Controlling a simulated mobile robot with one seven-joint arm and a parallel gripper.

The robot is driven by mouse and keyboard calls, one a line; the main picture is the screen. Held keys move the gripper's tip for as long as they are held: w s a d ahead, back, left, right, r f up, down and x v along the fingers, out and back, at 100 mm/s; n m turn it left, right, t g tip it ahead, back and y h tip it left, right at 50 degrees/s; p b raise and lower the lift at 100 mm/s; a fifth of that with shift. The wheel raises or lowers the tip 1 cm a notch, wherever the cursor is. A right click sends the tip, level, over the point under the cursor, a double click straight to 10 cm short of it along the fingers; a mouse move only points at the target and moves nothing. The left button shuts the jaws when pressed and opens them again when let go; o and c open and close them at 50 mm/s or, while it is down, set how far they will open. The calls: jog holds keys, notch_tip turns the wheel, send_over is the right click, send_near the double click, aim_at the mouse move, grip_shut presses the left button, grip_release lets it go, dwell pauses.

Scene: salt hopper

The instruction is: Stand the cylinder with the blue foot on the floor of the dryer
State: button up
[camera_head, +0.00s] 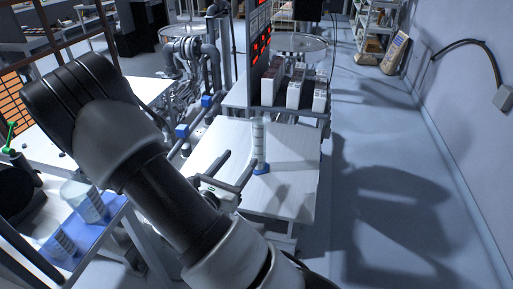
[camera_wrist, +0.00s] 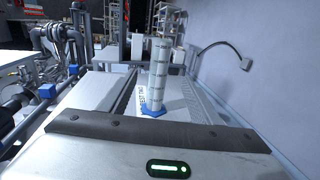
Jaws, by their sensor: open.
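The cylinder (camera_head: 259,145) is tall, pale and graduated, with a blue foot (camera_head: 261,169). It stands upright on a white table. It also shows upright in the wrist view (camera_wrist: 158,72), ahead of my gripper. My gripper (camera_head: 241,157) is open, low over the table, with its fingers pointing at the cylinder. The right fingertip is close to the cylinder's lower part; I cannot tell whether they touch. I cannot make out the dryer with certainty in either view.
The white table (camera_head: 292,192) is mostly clear around the cylinder. White boxes (camera_head: 294,92) stand behind it beside a panel with red displays (camera_head: 261,48). A blue tray (camera_head: 78,236) with pale containers lies at lower left. Pipes are at left; open floor is at right.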

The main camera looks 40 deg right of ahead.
aim_at(256, 138)
jog(key=x, duration=0.7)
jog(key=b+x, duration=0.1)
jog(key=x, duration=0.7)
jog(key=shift+f, duration=0.2)
jog(key=c, duration=1.3)
